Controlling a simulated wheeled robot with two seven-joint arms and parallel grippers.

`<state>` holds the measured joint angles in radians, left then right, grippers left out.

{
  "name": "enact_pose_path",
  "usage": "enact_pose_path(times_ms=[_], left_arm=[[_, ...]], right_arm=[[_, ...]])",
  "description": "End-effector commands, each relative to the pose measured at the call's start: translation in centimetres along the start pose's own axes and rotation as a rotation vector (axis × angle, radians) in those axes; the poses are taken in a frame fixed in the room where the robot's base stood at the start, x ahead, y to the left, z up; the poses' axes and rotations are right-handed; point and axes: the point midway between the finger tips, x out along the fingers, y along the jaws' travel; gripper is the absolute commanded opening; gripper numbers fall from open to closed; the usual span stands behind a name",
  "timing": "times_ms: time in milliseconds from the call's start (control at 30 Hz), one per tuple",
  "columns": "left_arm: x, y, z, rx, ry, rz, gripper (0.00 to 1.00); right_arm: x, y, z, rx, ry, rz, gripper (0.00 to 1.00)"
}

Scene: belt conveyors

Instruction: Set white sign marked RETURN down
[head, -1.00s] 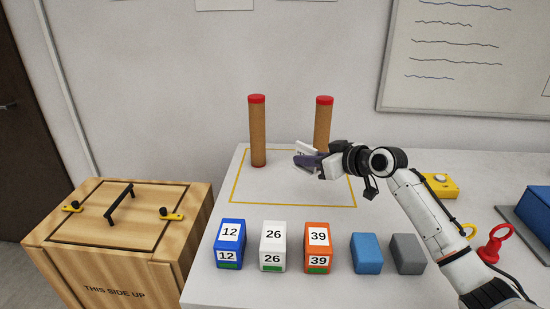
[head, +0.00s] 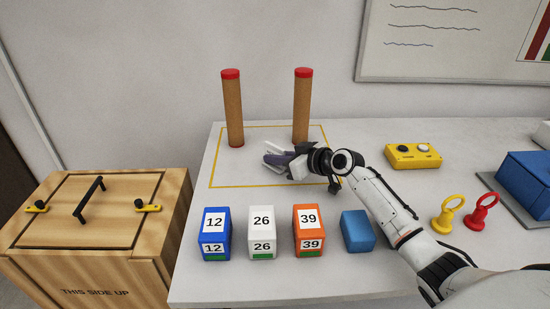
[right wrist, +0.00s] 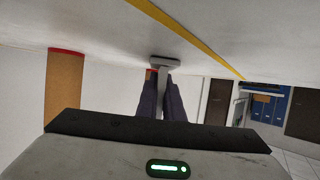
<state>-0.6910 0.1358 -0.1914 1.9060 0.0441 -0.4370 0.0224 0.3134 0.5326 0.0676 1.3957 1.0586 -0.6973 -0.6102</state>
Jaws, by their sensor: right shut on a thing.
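The white sign (head: 272,147) shows as a small pale piece at the fingertips of my right gripper (head: 276,157). Its lettering cannot be read from here. The gripper is shut on it, within the yellow outlined area (head: 213,170) and in front of the two brown posts. In the right wrist view, the sign (right wrist: 164,63) is a thin upright with a flat foot, held between the dark fingers (right wrist: 163,98). The foot is close to the table surface; I cannot tell whether it touches. My left gripper is not in view.
Two red-capped brown posts (head: 233,110) (head: 301,108) stand at the back. Numbered blue, white and orange boxes (head: 310,232) and a plain blue block (head: 357,231) line the front. A yellow button box (head: 413,156) is right. A wooden crate (head: 98,230) stands left of the table (head: 195,284).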

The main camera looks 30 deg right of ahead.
Motion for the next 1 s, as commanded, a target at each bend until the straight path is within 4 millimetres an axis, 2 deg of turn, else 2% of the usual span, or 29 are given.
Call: enact_pose_path(times_ms=[200, 300, 333, 400, 433, 767, 867, 1000], left_arm=[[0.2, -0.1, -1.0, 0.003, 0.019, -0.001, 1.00], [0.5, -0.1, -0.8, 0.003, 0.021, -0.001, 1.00], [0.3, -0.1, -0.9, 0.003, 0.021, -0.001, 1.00], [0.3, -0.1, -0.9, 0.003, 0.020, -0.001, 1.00], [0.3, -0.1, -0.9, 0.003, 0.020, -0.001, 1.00], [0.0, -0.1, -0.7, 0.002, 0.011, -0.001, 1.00], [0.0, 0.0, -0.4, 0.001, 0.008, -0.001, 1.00], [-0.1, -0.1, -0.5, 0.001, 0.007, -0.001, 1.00]], right_arm=[[0.0, 0.0, 0.0, 0.000, 0.001, 0.001, 0.00], [0.1, 0.0, 0.3, 0.000, 0.001, 0.001, 0.00], [0.1, 0.0, 0.2, 0.000, 0.001, 0.000, 0.12], [0.1, 0.0, 0.1, 0.000, 0.001, 0.000, 0.24], [0.1, 0.0, 0.1, 0.000, 0.001, 0.000, 0.26], [-0.1, 0.0, -0.2, 0.000, 0.001, 0.000, 0.26], [-0.9, 0.1, 0.1, 0.000, -0.001, 0.002, 0.26], [-3.4, 0.0, 0.1, -0.005, -0.002, 0.001, 0.26]])
